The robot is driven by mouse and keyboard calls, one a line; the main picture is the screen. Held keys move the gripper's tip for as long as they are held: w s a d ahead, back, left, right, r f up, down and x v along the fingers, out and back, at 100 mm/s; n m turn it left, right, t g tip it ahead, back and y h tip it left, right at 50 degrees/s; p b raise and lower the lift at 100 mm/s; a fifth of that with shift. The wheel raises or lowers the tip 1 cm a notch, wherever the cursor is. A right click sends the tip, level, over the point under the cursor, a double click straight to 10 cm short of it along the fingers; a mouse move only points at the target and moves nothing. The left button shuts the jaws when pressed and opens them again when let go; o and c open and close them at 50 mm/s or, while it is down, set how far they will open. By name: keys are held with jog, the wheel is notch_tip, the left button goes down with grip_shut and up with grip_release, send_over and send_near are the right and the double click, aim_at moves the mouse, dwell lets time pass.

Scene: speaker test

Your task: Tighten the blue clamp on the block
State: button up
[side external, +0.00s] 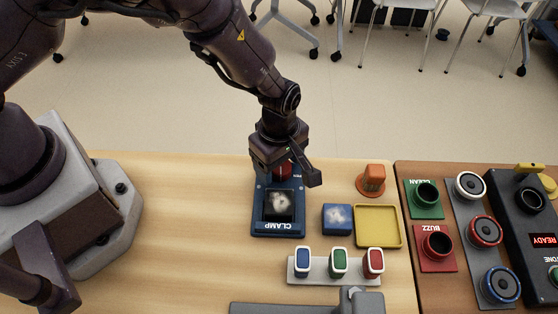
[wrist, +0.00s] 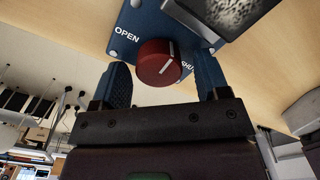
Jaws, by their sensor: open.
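The blue clamp (side external: 277,229) lies on the wooden table with its "CLAMP" label toward the bottom of the side view. A dark block with a whitish speckled top (side external: 279,205) sits in it; part of the block shows in the wrist view (wrist: 235,12). The clamp's red knob (wrist: 158,62) has a white line on it and stands between the label "OPEN" and a partly hidden label ending the other side. My gripper (wrist: 165,80) is open, with one finger on each side of the knob. Whether the fingers touch it cannot be told.
A blue block with a white patch (side external: 337,219) and a yellow tray (side external: 378,227) lie right of the clamp. An orange object (side external: 371,180) stands behind the tray. A rack with blue, green and red pieces (side external: 318,268) is in front.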

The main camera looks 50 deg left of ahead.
jog(key=shift+f, duration=0.2)
jog(key=shift+c, duration=0.3)
jog(key=c, duration=0.9)
jog(key=shift+m, duration=0.3)
jog(key=m, duration=0.5)
jog(key=shift+w, duration=0.15)
jog(key=m, duration=0.6)
jog(key=shift+w+d+m, duration=0.1)
jog(key=shift+m, duration=0.2)
